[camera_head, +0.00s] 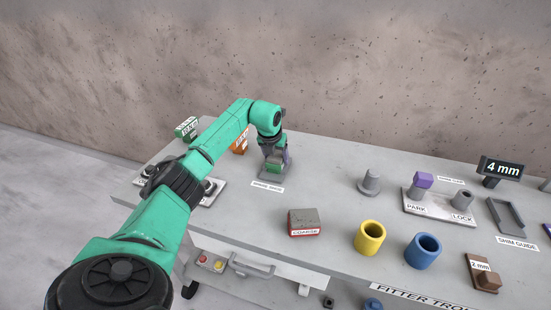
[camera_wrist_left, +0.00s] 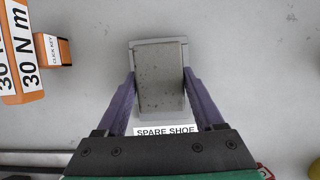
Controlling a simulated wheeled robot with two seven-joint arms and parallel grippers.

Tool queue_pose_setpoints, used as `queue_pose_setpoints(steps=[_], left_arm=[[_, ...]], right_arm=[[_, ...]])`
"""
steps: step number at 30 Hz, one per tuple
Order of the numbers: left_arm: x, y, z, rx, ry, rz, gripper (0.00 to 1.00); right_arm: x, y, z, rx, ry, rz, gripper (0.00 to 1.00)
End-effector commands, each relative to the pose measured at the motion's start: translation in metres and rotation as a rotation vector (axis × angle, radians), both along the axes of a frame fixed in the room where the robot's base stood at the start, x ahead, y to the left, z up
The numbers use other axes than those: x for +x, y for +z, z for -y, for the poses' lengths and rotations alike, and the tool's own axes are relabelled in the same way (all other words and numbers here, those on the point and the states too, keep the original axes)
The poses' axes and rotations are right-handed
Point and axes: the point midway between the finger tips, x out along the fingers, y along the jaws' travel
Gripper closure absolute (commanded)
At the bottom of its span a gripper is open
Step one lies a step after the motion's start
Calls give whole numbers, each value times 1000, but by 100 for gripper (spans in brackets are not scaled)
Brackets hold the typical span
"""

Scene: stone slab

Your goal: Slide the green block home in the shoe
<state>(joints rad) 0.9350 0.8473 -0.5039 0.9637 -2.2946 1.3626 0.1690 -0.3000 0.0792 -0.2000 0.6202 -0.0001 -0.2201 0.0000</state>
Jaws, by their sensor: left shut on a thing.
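My left gripper (camera_head: 276,162) is shut on a block with a grey, speckled stone top (camera_wrist_left: 160,78), one purple finger on each side. A label reading SPARE SHOE lies in front. Whether the block is fully seated cannot be told. My right gripper is not in view.
A red block marked COARSE (camera_head: 304,222) stands nearer the front. Yellow (camera_head: 370,237) and blue (camera_head: 423,250) cups stand to its right. An orange box (camera_head: 240,143) and a green box (camera_head: 187,128) are behind my arm.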

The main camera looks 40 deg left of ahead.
Motion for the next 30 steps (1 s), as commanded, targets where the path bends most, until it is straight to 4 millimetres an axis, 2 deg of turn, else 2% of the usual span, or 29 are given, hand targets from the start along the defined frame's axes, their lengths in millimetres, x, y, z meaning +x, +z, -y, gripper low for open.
queue_pose_setpoints(steps=[7, 8, 9, 10, 20, 26, 30], left_arm=[[1, 1, 0, 0, 0, 3, 100], [1, 1, 0, 0, 0, 3, 19], [1, 1, 0, 0, 0, 3, 4], [1, 1, 0, 0, 0, 3, 0], [-1, 5, 0, 2, -1, 2, 0], [-14, 38, 4, 4, -1, 6, 0], [-29, 77, 9, 4, -1, 8, 0]], right_arm=[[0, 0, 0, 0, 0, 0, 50], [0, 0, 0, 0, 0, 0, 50], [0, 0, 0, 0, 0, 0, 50], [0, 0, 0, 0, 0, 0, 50], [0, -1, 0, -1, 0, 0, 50], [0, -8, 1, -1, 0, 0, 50], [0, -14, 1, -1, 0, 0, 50]])
